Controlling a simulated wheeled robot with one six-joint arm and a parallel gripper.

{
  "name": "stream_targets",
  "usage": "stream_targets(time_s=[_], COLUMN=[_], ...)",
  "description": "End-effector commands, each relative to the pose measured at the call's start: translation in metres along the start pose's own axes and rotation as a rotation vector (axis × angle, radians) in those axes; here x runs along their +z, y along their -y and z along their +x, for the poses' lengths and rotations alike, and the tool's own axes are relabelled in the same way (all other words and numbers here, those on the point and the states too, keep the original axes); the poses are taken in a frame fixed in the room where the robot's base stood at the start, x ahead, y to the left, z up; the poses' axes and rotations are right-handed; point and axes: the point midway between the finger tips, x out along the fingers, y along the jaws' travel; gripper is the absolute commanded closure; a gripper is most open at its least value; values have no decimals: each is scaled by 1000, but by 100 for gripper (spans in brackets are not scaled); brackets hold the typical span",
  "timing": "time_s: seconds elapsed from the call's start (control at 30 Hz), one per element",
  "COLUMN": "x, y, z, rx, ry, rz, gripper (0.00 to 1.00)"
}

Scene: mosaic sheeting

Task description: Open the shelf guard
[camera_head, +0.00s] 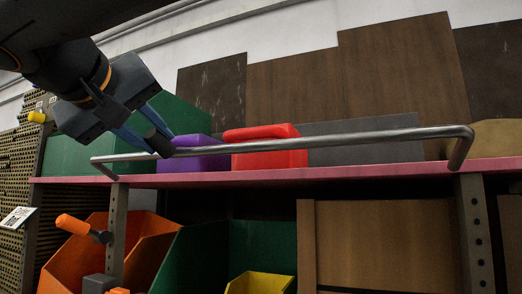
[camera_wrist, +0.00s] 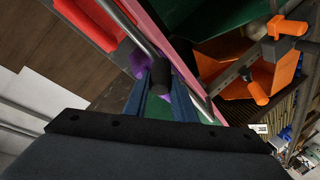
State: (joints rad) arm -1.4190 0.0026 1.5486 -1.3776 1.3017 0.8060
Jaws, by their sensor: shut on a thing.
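The shelf guard (camera_head: 330,141) is a grey metal bar with bent ends, running along the front edge of the pink-red shelf (camera_head: 370,171). My gripper (camera_head: 160,146) is shut on the bar near its left end. In the wrist view the guard (camera_wrist: 137,27) runs diagonally between the dark fingertips (camera_wrist: 160,76) of my gripper. The fingers cover a short stretch of the bar. In the head view the bar stands above the shelf surface, with its bent ends reaching down to the shelf's front edge.
Behind the guard, a red case (camera_head: 268,156), a purple box (camera_head: 193,162) and a green box (camera_head: 75,157) stand on the shelf. Below are an orange bin (camera_head: 65,262) and an orange-handled tool (camera_head: 72,224). Brown boards (camera_head: 400,72) lean against the wall.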

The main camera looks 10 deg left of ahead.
Motion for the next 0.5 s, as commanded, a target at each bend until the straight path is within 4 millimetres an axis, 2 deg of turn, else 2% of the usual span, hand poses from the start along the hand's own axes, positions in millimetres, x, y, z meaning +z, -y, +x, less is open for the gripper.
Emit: stream_targets(time_s=[0.37, 0.4, 0.5], x=[0, 0, 0], y=[1, 1, 1], z=[0, 0, 0], rx=[1, 1, 1], ry=[-3, -3, -2], rz=[-3, -3, -3], gripper=[100, 73, 57])
